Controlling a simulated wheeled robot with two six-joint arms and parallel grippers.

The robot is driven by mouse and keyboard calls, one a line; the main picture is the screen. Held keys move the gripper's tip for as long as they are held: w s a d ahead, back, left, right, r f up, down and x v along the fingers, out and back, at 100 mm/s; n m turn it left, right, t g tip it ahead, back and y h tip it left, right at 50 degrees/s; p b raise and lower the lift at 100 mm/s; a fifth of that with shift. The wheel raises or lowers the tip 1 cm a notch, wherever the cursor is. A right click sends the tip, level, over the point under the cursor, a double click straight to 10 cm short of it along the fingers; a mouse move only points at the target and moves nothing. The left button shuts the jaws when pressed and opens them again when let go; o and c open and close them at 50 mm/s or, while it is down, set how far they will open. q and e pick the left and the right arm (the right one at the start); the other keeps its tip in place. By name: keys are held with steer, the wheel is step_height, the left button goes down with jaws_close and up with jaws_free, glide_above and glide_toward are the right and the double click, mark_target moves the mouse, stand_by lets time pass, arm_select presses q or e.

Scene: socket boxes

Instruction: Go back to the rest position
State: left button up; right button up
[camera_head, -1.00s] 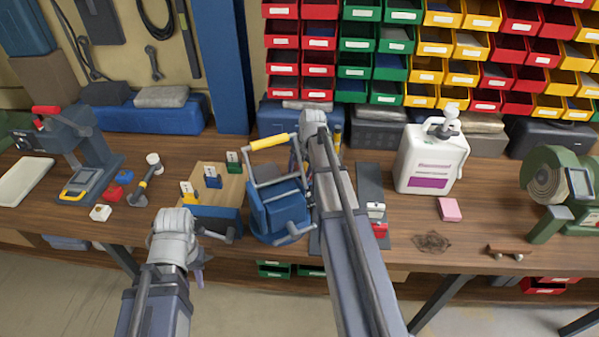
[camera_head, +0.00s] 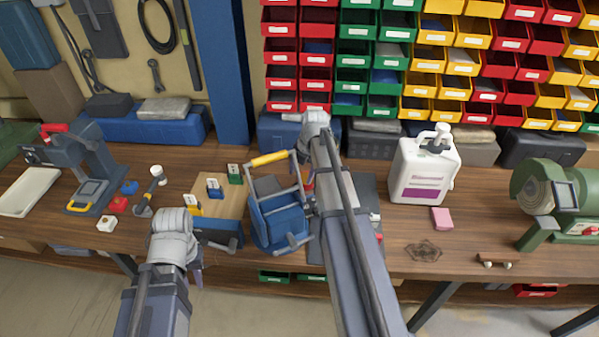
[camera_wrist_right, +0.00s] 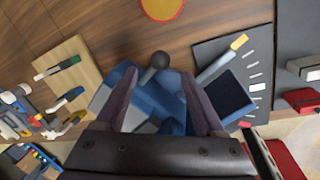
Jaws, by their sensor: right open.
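My left gripper (camera_head: 197,277) is at the bench's front edge, left of the blue tool caddy. Only a purple finger part shows under my left wrist, so its opening is unclear. My right arm reaches up over the bench in the head view and hides most of its gripper. In the right wrist view my right gripper (camera_wrist_right: 157,76) is open, its two purple fingers apart. The blue tool caddy (camera_head: 278,222) with a yellow handle stands beside my right arm. In the wrist view the caddy (camera_wrist_right: 150,98) shows below and between the fingers; nothing looks gripped.
A wooden board (camera_head: 231,202) with coloured socket boxes lies left of the caddy. A white jug (camera_head: 421,172), a pink block (camera_head: 441,218) and a green grinder (camera_head: 550,205) stand to the right. Coloured bins line the wall. Floor shows before the bench.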

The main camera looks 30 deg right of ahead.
arm_select(q)
steer(key=shift+r+p, duration=0.4)
steer(key=shift+r, duration=0.4)
arm_select(e)
steer(key=shift+s+r, duration=0.15)
steer(key=shift+r, duration=0.7)
